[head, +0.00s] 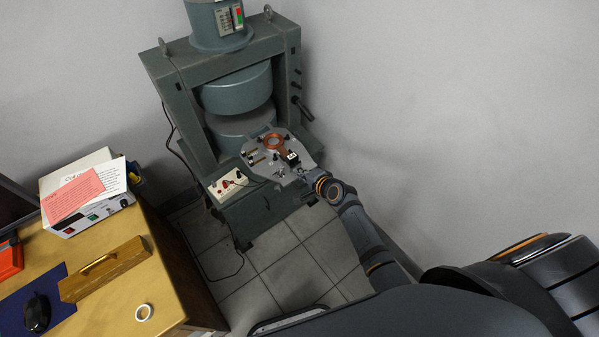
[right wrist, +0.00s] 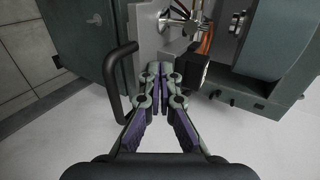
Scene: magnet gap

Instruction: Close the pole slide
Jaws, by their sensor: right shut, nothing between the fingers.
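The pole slide appears to be the light grey plate (head: 268,168) that sticks out from the front of the green magnet (head: 237,92). It carries a copper-coloured ring (head: 274,142), a small black-and-white block and metal fittings. In the right wrist view the plate's light grey edge (right wrist: 147,45) shows close in front of the fingers, with a black bar handle (right wrist: 123,85) on its left. My right gripper (right wrist: 160,72) is shut and empty, beside the handle and close to the plate edge; I cannot tell if it touches. In the head view it (head: 307,176) is at the plate's right end.
A small box with red knobs (head: 227,185) stands left of the plate, with cables hanging down. Tiled floor (head: 290,265) lies open.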

